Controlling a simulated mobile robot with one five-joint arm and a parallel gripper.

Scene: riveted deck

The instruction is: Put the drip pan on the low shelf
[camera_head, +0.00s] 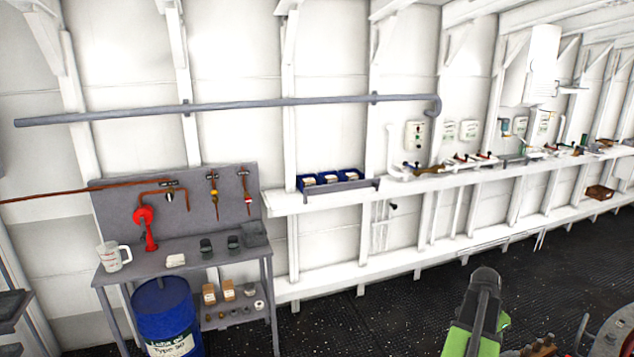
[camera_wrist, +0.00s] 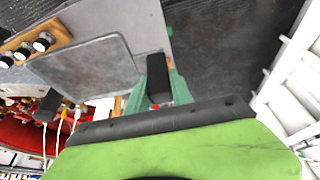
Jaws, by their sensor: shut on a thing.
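A flat grey pan with rounded corners and a thin rim, which I take for the drip pan (camera_wrist: 85,65), shows at the left of the wrist view. Its right edge is at my gripper (camera_wrist: 150,85), which has teal fingers with dark pads. The gripper is shut on the pan, though the contact is partly hidden. In the head view my green and dark arm is at the lower right, and the pan cannot be made out. The low shelf (camera_head: 236,318), under the grey workbench (camera_head: 185,255) at the left, carries small boxes and round parts.
A blue drum (camera_head: 165,320) stands at the bench's left front. A jug (camera_head: 112,256) and a red piece (camera_head: 148,230) are on top. A long white ledge (camera_head: 330,197) with blue bins (camera_head: 330,180) runs along the wall. The dark deck (camera_head: 400,315) before the wall is largely clear.

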